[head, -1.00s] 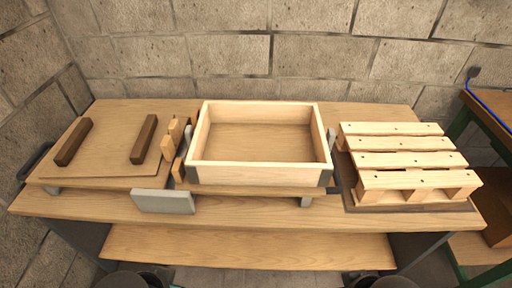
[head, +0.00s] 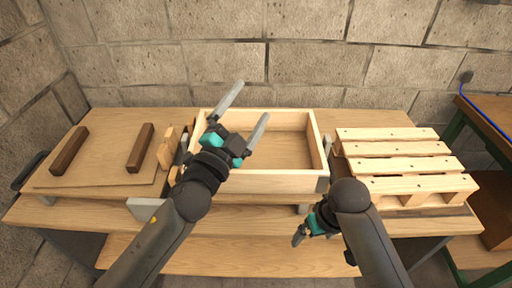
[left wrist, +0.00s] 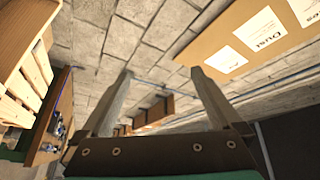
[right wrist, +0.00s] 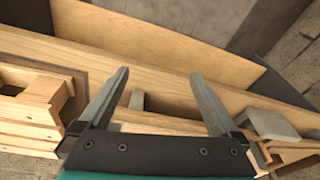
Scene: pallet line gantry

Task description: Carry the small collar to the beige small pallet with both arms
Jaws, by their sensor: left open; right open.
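The small collar (head: 285,182), a pale wooden rectangular frame, sits level on a support in the middle of the table. The beige small pallet (head: 400,165) lies to its right with a bare slatted top; it also shows in the right wrist view (right wrist: 40,112). My left gripper (head: 252,102) is open and empty, and in the head view its fingers overlap the collar's interior and back wall; contact cannot be told. My right gripper (head: 309,227) is open and empty in front of the collar's right front corner, apart from it. My left arm hides the collar's left front part.
A flat board (head: 95,178) with two dark wooden bars lies at the left. Small wooden pieces (head: 166,150) stand between it and the collar. A grey plate (head: 143,209) sits at the front. A stone wall closes the back; a side bench (head: 490,125) stands at the right.

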